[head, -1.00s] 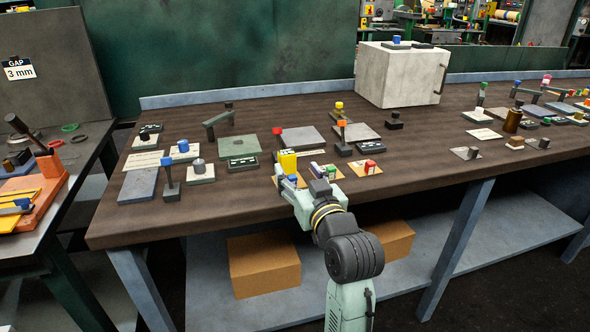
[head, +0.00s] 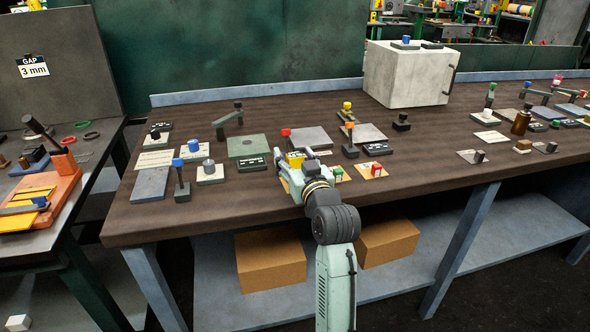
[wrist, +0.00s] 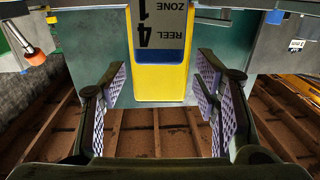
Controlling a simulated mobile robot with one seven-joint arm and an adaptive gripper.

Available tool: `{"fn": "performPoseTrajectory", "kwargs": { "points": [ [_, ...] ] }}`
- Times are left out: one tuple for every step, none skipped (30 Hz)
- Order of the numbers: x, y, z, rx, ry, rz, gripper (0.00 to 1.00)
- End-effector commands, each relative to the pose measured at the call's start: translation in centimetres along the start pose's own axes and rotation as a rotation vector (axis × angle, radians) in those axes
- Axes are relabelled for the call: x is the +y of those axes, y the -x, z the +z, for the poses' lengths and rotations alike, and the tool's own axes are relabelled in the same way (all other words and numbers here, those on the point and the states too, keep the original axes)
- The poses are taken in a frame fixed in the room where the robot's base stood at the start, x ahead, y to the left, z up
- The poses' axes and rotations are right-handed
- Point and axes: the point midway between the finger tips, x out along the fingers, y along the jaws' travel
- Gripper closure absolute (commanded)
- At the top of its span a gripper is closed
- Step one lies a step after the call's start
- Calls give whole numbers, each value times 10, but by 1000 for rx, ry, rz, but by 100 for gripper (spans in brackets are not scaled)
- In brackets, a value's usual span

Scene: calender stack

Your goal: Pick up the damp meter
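A yellow device with a grey face, which I take to be the damp meter (head: 295,158), is near the front of the bench in the head view. My arm partly hides it. In the wrist view the yellow body (wrist: 160,84) shows under a grey label reading "REEL ZONE" with 1 and 4. My gripper (wrist: 158,92) is open. Its two padded fingers are on the left and right of the yellow body, with a visible gap on each side. In the head view my gripper (head: 296,166) is at the device.
A red-topped block (head: 376,170) on a tan card stands close on the right. A blue-knobbed post (head: 181,180) and a grey cylinder on a pale plate (head: 210,172) stand left. A red-topped post (head: 286,140) is just behind. A large pale box (head: 405,75) stands at the back.

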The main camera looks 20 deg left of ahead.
Motion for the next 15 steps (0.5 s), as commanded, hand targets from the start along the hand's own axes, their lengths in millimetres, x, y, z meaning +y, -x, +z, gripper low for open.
{"fn": "performPoseTrajectory", "kwargs": {
  "points": [
    [0,0,0,0,0,0,49],
    [0,0,0,0,0,0,51],
    [0,0,0,0,0,0,54],
    [0,0,0,0,0,0,56],
    [0,0,0,0,0,0,58],
    [0,0,0,0,0,0,61],
    [0,0,0,0,-1,0,63],
    [0,0,0,0,-1,0,65],
    [0,0,0,0,-1,0,67],
    [0,0,0,0,-1,0,69],
    [0,0,0,0,-1,0,71],
    [0,0,0,0,-1,0,74],
    [0,0,0,0,-1,0,76],
    [0,0,0,0,-1,0,78],
    [0,0,0,0,-1,0,81]
  ]
}}
